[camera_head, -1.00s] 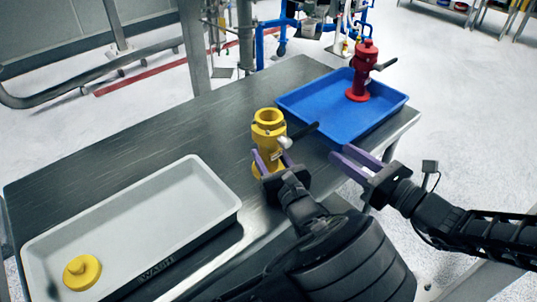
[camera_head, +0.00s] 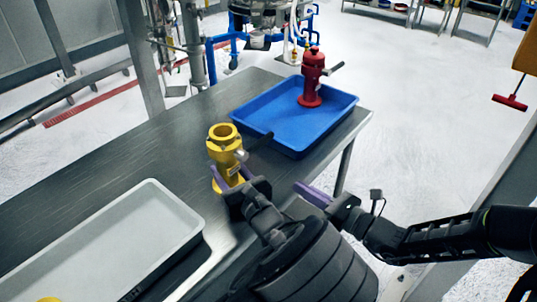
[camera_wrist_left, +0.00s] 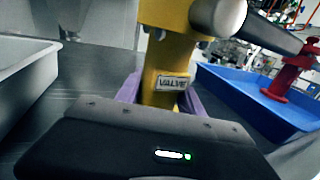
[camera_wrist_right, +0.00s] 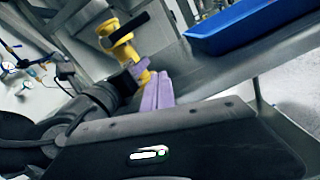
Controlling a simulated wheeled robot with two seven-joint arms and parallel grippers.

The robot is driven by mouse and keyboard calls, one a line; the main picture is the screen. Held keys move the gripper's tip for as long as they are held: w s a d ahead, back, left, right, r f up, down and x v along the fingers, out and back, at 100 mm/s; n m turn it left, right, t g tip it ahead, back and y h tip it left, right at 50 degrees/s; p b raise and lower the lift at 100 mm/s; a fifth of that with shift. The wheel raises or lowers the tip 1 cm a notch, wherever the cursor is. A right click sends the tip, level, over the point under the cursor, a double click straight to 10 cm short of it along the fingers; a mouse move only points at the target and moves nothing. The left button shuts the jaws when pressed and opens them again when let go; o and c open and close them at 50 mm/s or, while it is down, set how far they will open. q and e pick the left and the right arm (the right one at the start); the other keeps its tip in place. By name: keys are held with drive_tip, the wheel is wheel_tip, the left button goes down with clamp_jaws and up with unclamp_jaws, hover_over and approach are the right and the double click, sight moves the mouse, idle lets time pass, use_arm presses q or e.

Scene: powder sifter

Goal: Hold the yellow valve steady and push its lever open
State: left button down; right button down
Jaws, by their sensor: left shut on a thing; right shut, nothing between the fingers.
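The yellow valve (camera_head: 224,146) stands upright on the metal table. Its black lever (camera_head: 258,138) points right, toward the blue tray. My left gripper (camera_head: 228,180) is shut around the lower body of the valve. In the left wrist view the purple fingers lie on both sides of the valve's body (camera_wrist_left: 163,82), with its "VALVE" label between them. My right gripper (camera_head: 312,193) is shut and empty, to the right of the valve near the table's front edge and apart from the lever. The right wrist view shows its purple fingers (camera_wrist_right: 158,92) together, with the yellow valve (camera_wrist_right: 124,48) beyond.
A blue tray (camera_head: 262,127) holding a red valve (camera_head: 312,80) sits behind and right of the yellow valve. A grey bin (camera_head: 185,215) lies at the left, with a yellow part (camera_head: 48,299) cut off at the picture's lower edge. Bare table lies behind the valve.

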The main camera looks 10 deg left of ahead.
drive_tip(key=n+t+y, duration=0.1)
drive_tip(key=n+y, duration=0.1)
drive_tip(key=n, duration=0.1)
drive_tip(key=shift+s, duration=0.15)
drive_tip(key=shift+a, duration=0.15)
drive_tip(key=x, duration=1)
drive_tip(key=shift+r, duration=0.15)
wheel_tip(320, 180, up, 3)
drive_tip(key=shift+f, duration=0.15)
drive_tip(key=shift+r, duration=0.65)
